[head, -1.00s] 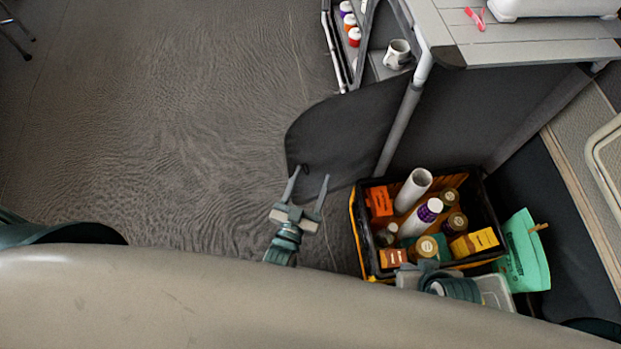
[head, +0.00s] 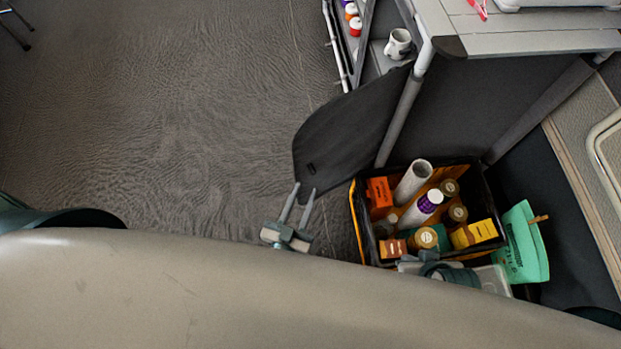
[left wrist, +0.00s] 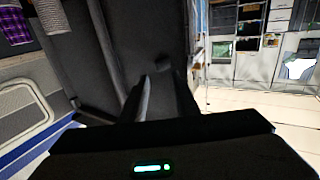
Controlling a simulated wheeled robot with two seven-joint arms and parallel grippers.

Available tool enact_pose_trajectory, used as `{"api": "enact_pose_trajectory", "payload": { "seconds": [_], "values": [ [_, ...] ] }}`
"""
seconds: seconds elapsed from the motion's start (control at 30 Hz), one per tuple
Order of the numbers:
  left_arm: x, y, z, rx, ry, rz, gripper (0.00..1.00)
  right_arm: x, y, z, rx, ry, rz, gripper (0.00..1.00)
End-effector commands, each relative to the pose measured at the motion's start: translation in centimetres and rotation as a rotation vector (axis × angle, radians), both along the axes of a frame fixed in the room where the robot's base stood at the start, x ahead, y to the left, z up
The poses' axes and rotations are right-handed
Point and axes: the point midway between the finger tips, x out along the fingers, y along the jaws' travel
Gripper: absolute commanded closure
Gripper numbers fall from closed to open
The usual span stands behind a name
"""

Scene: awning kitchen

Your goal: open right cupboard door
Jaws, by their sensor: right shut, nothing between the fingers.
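The dark grey cupboard door (head: 345,135) stands swung out from the cupboard (head: 450,115) under the table, in the head view. Its small dark handle (head: 311,168) is near the lower outer edge. My right gripper (head: 425,268) is by the crate's near edge, mostly hidden, and shut.
A black and yellow crate (head: 356,225) with bottles and boxes stands right of my left gripper. A green bag (head: 525,245) lies beside it. The grey table (head: 520,35) has a leg (head: 398,120) near the door.

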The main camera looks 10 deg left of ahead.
Motion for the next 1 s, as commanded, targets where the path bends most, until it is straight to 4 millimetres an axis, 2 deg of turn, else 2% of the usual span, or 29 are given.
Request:
{"api": "enact_pose_trajectory", "payload": {
  "seconds": [0.03, 0.23, 0.5, 0.7, 1.0],
  "values": [
    [-1.2, 0.3, 0.0, 0.001, 0.002, 0.000, 0.72, 0.0, 0.0, 0.0, 0.000, 0.000, 0.000, 1.00],
    [-5.2, 1.0, -0.1, 0.001, 0.003, 0.003, 0.72, 0.1, 0.0, -0.1, 0.000, -0.002, 0.000, 1.00],
    [-8.7, 1.7, -0.1, 0.002, 0.001, 0.005, 0.72, 0.3, 0.1, 0.0, 0.004, -0.011, 0.000, 1.00],
    [-9.4, 1.8, -0.1, 0.002, 0.000, 0.006, 0.72, 0.3, 0.2, 0.0, 0.007, -0.016, 0.001, 1.00],
    [-9.4, 1.9, -0.1, 0.002, 0.000, 0.006, 0.72, 0.3, 0.2, 0.0, 0.007, -0.014, 0.001, 1.00]
  ]
}}
